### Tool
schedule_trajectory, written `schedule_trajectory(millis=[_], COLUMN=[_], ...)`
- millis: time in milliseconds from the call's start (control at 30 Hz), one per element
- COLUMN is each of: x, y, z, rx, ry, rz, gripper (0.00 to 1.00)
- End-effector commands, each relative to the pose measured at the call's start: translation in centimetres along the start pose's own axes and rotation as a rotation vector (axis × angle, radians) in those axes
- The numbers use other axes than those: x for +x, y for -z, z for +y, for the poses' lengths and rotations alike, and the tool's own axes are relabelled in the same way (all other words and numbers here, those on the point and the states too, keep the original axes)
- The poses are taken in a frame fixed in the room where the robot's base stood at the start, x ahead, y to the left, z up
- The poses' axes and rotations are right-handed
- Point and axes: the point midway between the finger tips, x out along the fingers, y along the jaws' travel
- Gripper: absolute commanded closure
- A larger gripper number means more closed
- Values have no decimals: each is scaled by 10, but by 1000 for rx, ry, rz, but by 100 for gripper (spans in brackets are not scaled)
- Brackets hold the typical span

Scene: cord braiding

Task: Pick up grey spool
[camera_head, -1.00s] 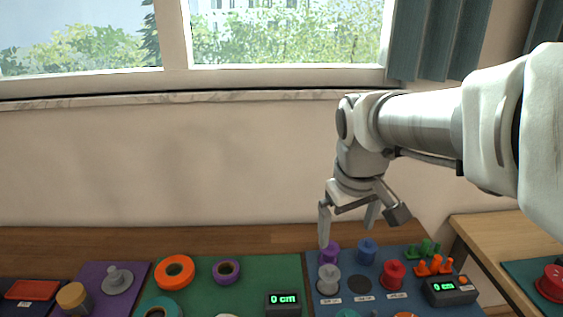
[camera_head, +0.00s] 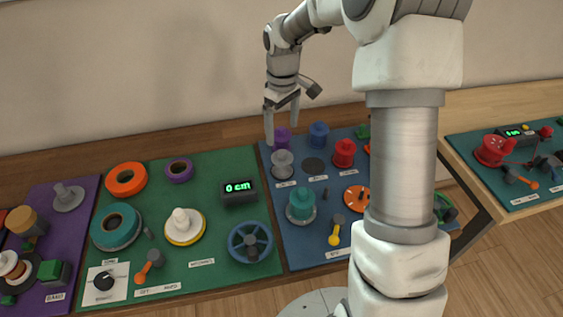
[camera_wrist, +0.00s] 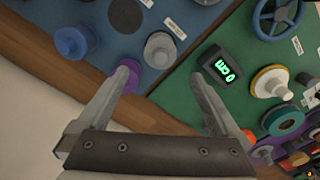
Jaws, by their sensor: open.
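The grey spool (camera_head: 283,163) stands upright on its labelled spot at the back left of the blue mat, just in front of a purple spool (camera_head: 282,138). My gripper (camera_head: 282,130) hangs above and behind the grey spool, fingers pointing down, open and empty. In the wrist view, the grey spool (camera_wrist: 160,50) lies just beyond the gap between my open fingertips (camera_wrist: 161,75). The purple spool (camera_wrist: 130,74) shows beside the left finger there. Another grey spool-like piece (camera_head: 67,196) stands on the purple mat at the far left.
A blue spool (camera_head: 318,135) and a red spool (camera_head: 344,152) stand right of the grey one, around an empty dark disc (camera_head: 313,167). A "0 cm" display (camera_head: 239,191) sits on the green mat to the left. The wall rises close behind the table.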

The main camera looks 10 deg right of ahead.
Motion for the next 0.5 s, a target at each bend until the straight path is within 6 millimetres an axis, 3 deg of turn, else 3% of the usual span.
schedule_trajectory(millis=[33,233,500], x=[14,55,78], y=[-1,0,0], z=[-1,-1,0], rx=[0,-1,0], ry=[3,2,0], rz=[-3,-2,0], gripper=[0,0,0])
